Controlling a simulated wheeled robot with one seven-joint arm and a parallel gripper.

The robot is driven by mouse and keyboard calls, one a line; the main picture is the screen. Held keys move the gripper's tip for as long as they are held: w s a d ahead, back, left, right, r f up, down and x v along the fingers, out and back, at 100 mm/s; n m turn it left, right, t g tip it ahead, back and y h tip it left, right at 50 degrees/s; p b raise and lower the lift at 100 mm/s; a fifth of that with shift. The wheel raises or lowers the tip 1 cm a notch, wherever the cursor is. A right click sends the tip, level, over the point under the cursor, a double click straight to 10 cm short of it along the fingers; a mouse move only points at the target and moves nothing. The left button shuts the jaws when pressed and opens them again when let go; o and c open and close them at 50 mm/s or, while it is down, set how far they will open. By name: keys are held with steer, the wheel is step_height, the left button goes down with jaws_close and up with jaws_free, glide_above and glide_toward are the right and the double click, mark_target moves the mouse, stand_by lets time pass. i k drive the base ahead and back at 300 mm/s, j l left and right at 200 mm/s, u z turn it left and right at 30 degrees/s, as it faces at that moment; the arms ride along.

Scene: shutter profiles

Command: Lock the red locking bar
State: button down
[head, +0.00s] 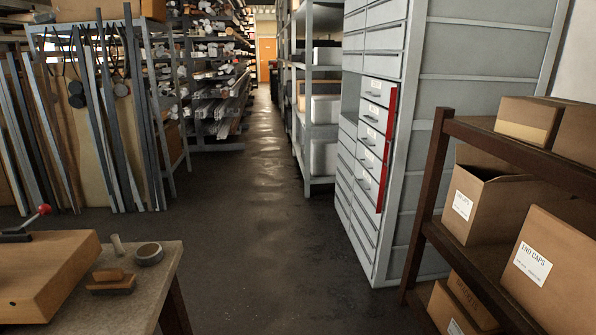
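The red locking bar (387,150) is a narrow upright strip on the tall grey drawer cabinet (447,130), right of centre in the head view. It runs along the right edge of several labelled drawers (371,137) in the middle of the cabinet's front. From here I cannot tell whether the bar lies across the drawer fronts or stands out from them, nor whether it is latched. My gripper and arm are not in view.
A workbench (150,290) with a wooden block, a tape roll (149,254) and a red-knobbed lever (44,210) stands at front left. A brown shelf (440,170) with cardboard boxes (545,265) stands at front right. The dark floor aisle (265,215) between is clear.

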mark_target(387, 147)
steer(key=i+z, duration=0.2)
steer(key=i, duration=0.6)
steer(key=i+z, duration=0.25)
steer(key=i, duration=0.5)
